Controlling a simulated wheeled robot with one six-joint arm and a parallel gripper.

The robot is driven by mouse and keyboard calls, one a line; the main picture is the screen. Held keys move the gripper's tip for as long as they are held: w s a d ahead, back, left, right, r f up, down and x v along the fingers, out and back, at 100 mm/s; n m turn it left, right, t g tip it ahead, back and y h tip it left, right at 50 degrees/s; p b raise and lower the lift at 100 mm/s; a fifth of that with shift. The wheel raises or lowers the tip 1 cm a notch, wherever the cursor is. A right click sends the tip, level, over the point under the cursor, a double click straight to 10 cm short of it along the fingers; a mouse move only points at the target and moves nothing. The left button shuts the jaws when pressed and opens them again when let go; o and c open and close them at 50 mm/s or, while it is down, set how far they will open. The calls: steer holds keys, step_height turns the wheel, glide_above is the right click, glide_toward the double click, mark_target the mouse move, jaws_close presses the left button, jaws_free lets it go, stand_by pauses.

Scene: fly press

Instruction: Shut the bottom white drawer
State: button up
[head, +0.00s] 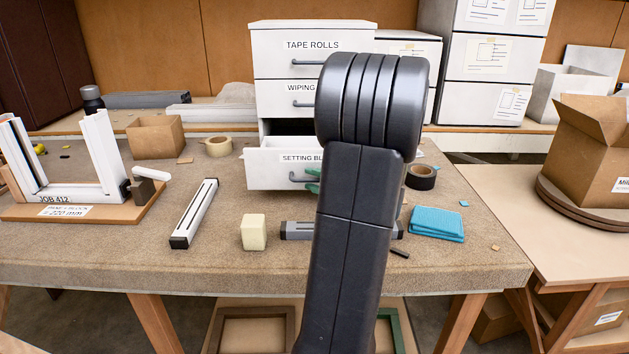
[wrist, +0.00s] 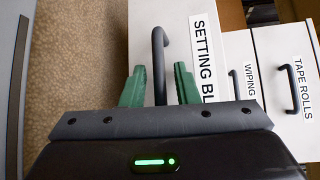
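The bottom white drawer (head: 277,170), labelled "SETTING BL...", is pulled out of the white cabinet, with a dark gap above it in the head view. Its front (wrist: 145,32) also shows in the wrist view, with a dark bar handle (wrist: 159,62). My gripper (wrist: 159,72) is open, its two green fingers on either side of the handle with a gap to each. In the head view my arm hides most of the gripper; a bit of green finger shows at the handle (head: 300,178). Contact with the drawer front cannot be told.
The drawers labelled "WIPING" (head: 283,99) and "TAPE ROLLS" (head: 285,54) above are shut. On the bench stand a cream block (head: 254,232), a white rail (head: 195,213), a tape roll (head: 217,147), a black roll (head: 421,177) and a blue cloth (head: 437,223). Bench left of the drawer is partly clear.

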jaws_close()
